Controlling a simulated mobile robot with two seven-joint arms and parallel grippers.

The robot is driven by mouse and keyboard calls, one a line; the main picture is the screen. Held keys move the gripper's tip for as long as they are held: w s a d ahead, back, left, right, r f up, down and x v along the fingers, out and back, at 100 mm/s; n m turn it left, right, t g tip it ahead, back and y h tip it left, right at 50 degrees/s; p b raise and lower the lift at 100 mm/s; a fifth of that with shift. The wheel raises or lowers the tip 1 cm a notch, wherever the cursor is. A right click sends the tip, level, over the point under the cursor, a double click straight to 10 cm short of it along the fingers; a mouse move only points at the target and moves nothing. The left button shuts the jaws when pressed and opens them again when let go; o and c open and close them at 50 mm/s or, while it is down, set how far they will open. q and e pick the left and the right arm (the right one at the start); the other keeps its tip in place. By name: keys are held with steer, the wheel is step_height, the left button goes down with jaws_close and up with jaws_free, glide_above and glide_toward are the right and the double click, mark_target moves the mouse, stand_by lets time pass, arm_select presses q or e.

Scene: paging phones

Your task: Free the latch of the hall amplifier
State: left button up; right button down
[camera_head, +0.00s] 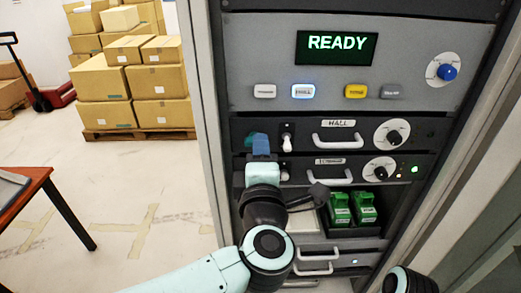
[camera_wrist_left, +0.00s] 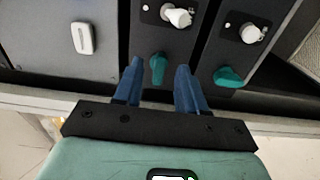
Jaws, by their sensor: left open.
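The hall amplifier (camera_head: 360,132) is the upper dark rack unit, labelled HALL, with a handle and a dial. Its teal latch (camera_wrist_left: 158,68) shows in the left wrist view, standing between the two blue fingers of my left gripper (camera_wrist_left: 159,68). The gripper is open, with a visible gap on both sides of the latch. In the head view my left gripper (camera_head: 260,143) is at the left end of the hall unit and partly covers the latch. A white toggle (camera_wrist_left: 177,16) sits beyond the latch. My right gripper is out of view.
A second unit (camera_head: 350,160) lies just below, with its own teal latch (camera_wrist_left: 228,77) slanted close to my right-hand finger. Above is a panel of buttons (camera_head: 302,91) with a READY display (camera_head: 337,43). Green packs (camera_head: 352,208) stand lower. Rack frame edges (camera_head: 203,100) border the left.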

arm_select(q)
steer(key=s+b, duration=0.2)
steer(key=s, duration=0.9)
steer(key=shift+s, duration=0.25)
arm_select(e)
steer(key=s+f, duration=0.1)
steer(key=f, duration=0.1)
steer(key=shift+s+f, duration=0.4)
